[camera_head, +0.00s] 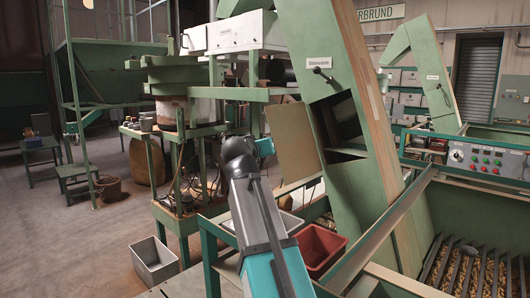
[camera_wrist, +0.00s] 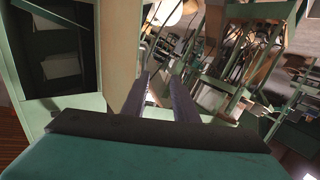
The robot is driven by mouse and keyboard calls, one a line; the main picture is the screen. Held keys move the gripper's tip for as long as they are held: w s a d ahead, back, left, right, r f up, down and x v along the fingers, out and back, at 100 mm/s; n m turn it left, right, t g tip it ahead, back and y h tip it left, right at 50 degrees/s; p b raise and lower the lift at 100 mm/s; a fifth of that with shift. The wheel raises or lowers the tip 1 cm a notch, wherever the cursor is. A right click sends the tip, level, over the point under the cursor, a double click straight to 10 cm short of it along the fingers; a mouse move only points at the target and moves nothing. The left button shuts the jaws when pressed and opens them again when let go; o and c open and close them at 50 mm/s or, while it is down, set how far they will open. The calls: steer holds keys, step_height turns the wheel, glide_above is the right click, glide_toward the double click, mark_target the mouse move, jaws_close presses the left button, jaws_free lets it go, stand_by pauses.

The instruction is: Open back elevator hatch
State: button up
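A near green inclined elevator (camera_head: 361,190) stands at the middle right of the head view, with a dark square opening in its side. A beige hatch panel (camera_head: 293,142) stands swung out at the left of this opening. The panel (camera_wrist: 118,50) and the dark opening also show at the left of the wrist view. A second green elevator (camera_head: 431,75) stands farther back; its side shows no dark opening. My gripper (camera_wrist: 159,92) has its two fingers apart with nothing seen between them. Its left finger is close to the panel's edge; contact cannot be told. In the head view my arm hides the fingers.
A red bin (camera_head: 318,247) and a grey bin (camera_head: 155,262) are low near my arm. A control panel (camera_head: 487,160) and a grated nut hopper (camera_head: 476,270) are at the right. A green workbench (camera_head: 172,130) stands left of the arm.

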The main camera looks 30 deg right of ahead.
steer(key=s+a, duration=0.2)
steer(key=a, duration=0.4)
stand_by(0.9)
steer(key=shift+s+r, duration=0.1)
steer(key=shift+a, duration=0.1)
stand_by(0.4)
steer(key=b+v, duration=0.2)
steer(key=v, duration=1.1)
steer(key=shift+s+a+b, duration=0.25)
steer(key=shift+s+b, duration=0.05)
steer(key=shift+s, duration=0.05)
stand_by(0.4)
